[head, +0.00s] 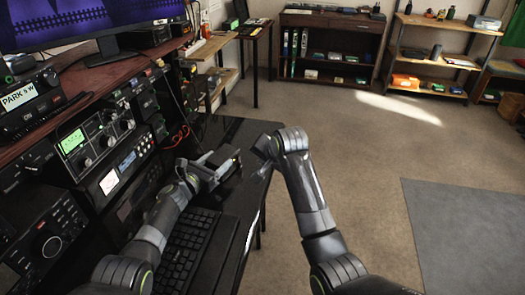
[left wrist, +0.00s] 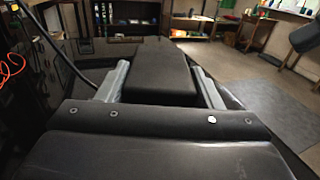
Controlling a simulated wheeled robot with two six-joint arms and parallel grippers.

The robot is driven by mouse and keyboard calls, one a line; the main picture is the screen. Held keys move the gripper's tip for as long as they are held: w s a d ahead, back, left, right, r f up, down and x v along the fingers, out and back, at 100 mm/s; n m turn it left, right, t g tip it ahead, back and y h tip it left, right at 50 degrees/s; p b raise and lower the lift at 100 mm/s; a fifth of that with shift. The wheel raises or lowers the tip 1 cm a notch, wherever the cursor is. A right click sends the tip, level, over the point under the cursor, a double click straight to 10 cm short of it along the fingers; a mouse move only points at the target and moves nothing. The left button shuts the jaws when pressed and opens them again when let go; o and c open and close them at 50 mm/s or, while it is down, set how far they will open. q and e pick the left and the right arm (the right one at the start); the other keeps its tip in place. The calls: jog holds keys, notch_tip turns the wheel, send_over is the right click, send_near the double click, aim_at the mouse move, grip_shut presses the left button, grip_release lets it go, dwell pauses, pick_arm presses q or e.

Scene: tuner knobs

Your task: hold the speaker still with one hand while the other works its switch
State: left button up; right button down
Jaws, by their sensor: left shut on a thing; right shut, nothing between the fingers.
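The speaker is a dark box; in the left wrist view it (left wrist: 162,72) sits between the two grey fingers of my left gripper (left wrist: 160,88). In the head view the speaker (head: 228,162) is small and dark over the black desk, partly hidden by my left gripper (head: 216,168), which is shut on it. My right gripper (head: 263,157) is shut and empty, just right of the speaker with a small gap, its wrist bent down toward it. The switch cannot be made out in either view.
A black desk (head: 247,132) lies under the grippers, with a keyboard (head: 186,245) in front. Radio gear with knobs and a green display (head: 73,141) lines the left side. A red cable (head: 180,135) hangs beside it. The carpet to the right is open.

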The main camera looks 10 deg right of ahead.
pick_arm(q)
jog(key=o, duration=1.3)
jog(key=shift+a, duration=0.1)
